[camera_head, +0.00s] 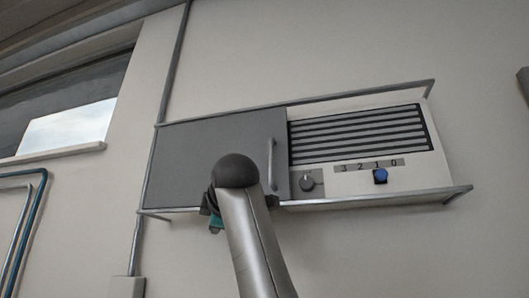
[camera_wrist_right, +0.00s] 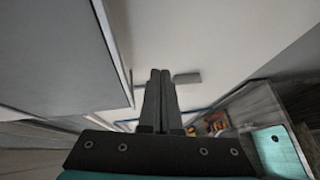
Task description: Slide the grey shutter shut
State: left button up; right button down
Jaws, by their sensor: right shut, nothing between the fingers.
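The grey shutter (camera_head: 208,155) is a flat panel between two horizontal rails on the wall unit. It covers the left part of the unit and leaves the right part uncovered. Its upright bar handle (camera_head: 272,163) is near its right edge. My right arm rises in front of the shutter's lower part in the head view and hides the fingers there. In the right wrist view my right gripper (camera_wrist_right: 160,75) is shut and empty. A grey panel (camera_wrist_right: 60,50) to the left of the fingers looks like the shutter; I cannot tell if they touch. My left gripper is out of view.
The rails' end stops are at the right. A vertical pipe (camera_head: 170,75) runs left of the shutter.

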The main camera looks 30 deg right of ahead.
aim_at(265, 157)
jog(key=s+r+t+h, duration=0.1)
jog(key=s+r+t, duration=0.1)
jog(key=s+r, duration=1.3)
jog(key=d+p+x, duration=0.1)
jog(key=p+x, duration=0.4)
jog(key=x, duration=0.6)
jog(key=shift+n, duration=0.4)
jog(key=s+d, duration=0.1)
jog(key=s, duration=0.1)
jog(key=s+d+b, duration=0.1)
jog(key=shift+s+d+f, duration=0.15)
jog(key=shift+d+f, duration=0.15)
jog(key=shift+d, duration=0.05)
jog(key=shift+d, duration=0.1)
